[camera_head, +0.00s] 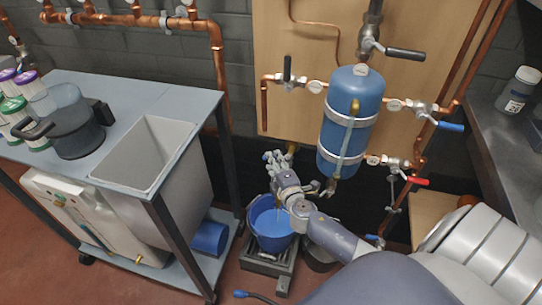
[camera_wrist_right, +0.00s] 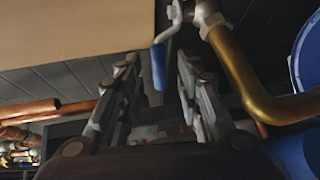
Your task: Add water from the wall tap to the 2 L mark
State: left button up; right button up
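A blue bucket (camera_head: 252,234) stands on a dark, low platform below the wall panel. Its inside looks brighter blue, but I cannot read a water level or the 2 L mark. A brass wall tap (camera_head: 292,148) is partly hidden behind my right gripper (camera_head: 276,160), which is above the bucket. In the right wrist view the tap's brass pipe (camera_wrist_right: 243,80) bends at the right. Its blue lever handle (camera_wrist_right: 159,67) shows between the spread fingers of my right gripper (camera_wrist_right: 160,85). I cannot tell whether they touch it. My left gripper is not in view.
A blue tank (camera_head: 345,120) hangs on the wooden panel with valves and copper pipes around it. A grey trolley (camera_head: 170,95) with a sink, a dark pot (camera_head: 75,132) and several capped bottles stands at the left. A dark counter (camera_head: 495,125) is at the right.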

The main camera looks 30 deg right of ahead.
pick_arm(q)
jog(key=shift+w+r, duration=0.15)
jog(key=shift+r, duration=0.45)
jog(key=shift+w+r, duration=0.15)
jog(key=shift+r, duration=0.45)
pick_arm(e)
jog(key=shift+x, duration=2.2)
grip_shut()
